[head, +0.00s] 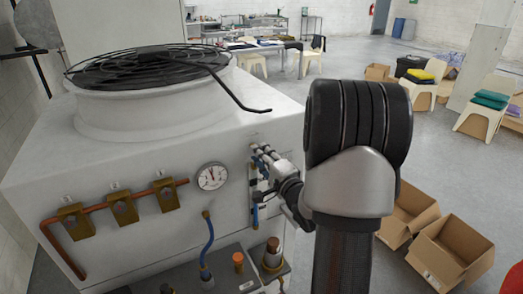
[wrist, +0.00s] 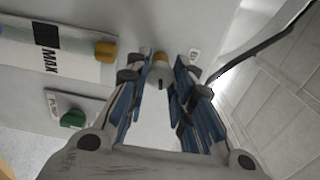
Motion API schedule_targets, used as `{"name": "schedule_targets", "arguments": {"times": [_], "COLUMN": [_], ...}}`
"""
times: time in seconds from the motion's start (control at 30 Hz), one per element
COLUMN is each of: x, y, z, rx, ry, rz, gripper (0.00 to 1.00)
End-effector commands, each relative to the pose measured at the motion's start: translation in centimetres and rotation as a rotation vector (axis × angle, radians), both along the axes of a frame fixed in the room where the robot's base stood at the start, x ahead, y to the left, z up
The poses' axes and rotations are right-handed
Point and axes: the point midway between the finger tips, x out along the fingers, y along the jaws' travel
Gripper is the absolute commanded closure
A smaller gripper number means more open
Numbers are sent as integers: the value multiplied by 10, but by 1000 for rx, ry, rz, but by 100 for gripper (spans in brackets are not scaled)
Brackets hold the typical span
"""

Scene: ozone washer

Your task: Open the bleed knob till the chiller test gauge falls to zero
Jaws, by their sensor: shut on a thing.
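The test gauge (head: 211,177) is a round white dial on the front of the pale chiller housing (head: 150,150). Its dark needle appears to point roughly straight up; the numbers are too small to read. My gripper (head: 262,152) reaches the housing's front just right of the gauge. In the wrist view, my gripper (wrist: 157,76) is shut on a small tan-grey knob (wrist: 160,66) with a dark mark, between its blue-padded fingers. I take this to be the bleed knob; the fingers partly hide it, and in the head view they cover it.
Copper piping (head: 110,209) and a blue hose (head: 208,240) lie near the gauge. A fan grille (head: 145,67) tops the housing; cardboard boxes (head: 450,255) stand on the right.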

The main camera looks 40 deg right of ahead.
Motion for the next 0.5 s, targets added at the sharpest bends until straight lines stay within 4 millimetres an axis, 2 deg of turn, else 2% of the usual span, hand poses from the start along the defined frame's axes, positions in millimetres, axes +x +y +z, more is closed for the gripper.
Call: {"name": "schedule_targets", "arguments": {"times": [0.5], "x": [0], "y": [0], "z": [1], "rx": [439], "ry": [-106], "rz": [-1], "gripper": [100]}}
